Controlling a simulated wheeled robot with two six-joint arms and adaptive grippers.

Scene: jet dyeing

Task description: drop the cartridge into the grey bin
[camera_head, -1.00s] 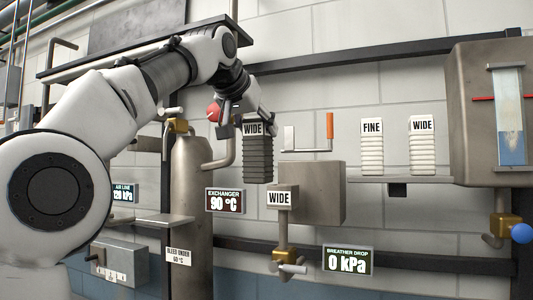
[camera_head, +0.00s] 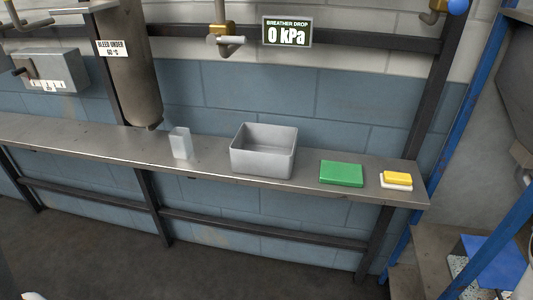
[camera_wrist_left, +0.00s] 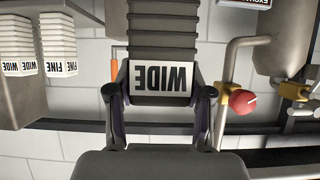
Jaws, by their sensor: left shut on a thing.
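The dark grey ribbed cartridge with a white WIDE label (camera_wrist_left: 161,80) is held in my left gripper (camera_wrist_left: 162,92), whose fingers close on its two sides at the label end. The wrist view shows it upside down. The cartridge and my left gripper are outside the head view. The grey bin (camera_head: 264,150) is an open rectangular box standing on the metal shelf, and its visible inside looks empty. My right gripper is in neither view.
On the shelf (camera_head: 215,172) are a pale upright block (camera_head: 181,143) left of the bin, and a green box (camera_head: 341,174) and a yellow-and-white item (camera_head: 397,179) to its right. In the wrist view, white FINE and WIDE cartridges (camera_wrist_left: 58,45) and a red ball knob (camera_wrist_left: 242,101) flank the gripper.

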